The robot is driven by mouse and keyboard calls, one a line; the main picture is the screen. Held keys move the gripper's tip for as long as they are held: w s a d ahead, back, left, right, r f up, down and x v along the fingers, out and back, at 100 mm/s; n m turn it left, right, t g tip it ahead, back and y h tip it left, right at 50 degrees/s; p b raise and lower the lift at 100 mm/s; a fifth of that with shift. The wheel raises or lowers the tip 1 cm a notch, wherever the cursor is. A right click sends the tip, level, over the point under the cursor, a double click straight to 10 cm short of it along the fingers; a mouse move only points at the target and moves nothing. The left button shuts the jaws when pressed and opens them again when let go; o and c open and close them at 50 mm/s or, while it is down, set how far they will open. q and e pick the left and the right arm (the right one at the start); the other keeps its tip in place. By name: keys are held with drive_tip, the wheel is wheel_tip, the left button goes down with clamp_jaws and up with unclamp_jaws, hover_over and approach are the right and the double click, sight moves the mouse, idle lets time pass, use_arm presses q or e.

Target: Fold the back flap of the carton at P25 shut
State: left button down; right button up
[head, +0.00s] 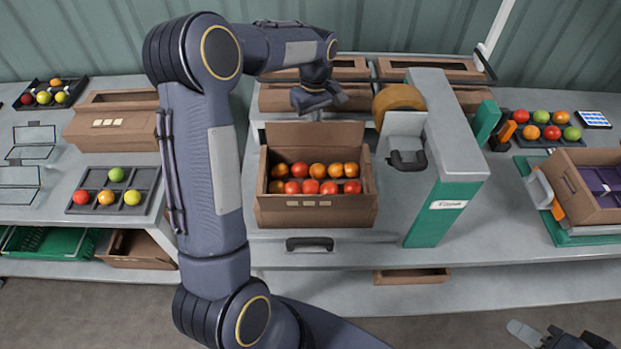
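An open brown carton (312,218), filled with red and orange tomatoes, stands on the middle bench. I cannot read a P25 mark on it. Its back flap (316,134) stands up at the far edge, and the tomatoes are uncovered. My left gripper (318,98) is above and behind the flap in the picture, seen from behind its wrist. I cannot tell whether it touches the flap, and its fingers are too small to read. My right gripper (534,334) is low at the bottom right edge, partly cut off, far from the carton.
A grey and green taping machine (448,180) with a brown tape roll stands just right of the carton. Several closed cartons (350,70) line the back. Trays of tomatoes (150,185) lie on the left bench. Another open carton (592,208) stands at the right.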

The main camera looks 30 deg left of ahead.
idle(0.5)
use_arm(q)
drive_tip(key=b, duration=0.3)
approach(315, 170)
drive_tip(key=shift+w+a+f, duration=0.2)
drive_tip(key=shift+w+a, duration=0.2)
drive_tip(key=shift+w, duration=0.2)
drive_tip(key=shift+s+d+f+b, duration=0.25)
drive_tip(key=shift+s+f+b, duration=0.1)
drive_tip(key=shift+f+b, duration=0.15)
drive_tip(key=shift+s+d+f+b, duration=0.2)
drive_tip(key=shift+s+f+b, duration=0.2)
drive_tip(key=shift+f, duration=0.2)
drive_tip(key=shift+r, duration=0.1)
wheel_tip(315, 170, up, 8)
drive_tip(key=p, duration=0.6)
drive_tip(key=shift+p, duration=0.35)
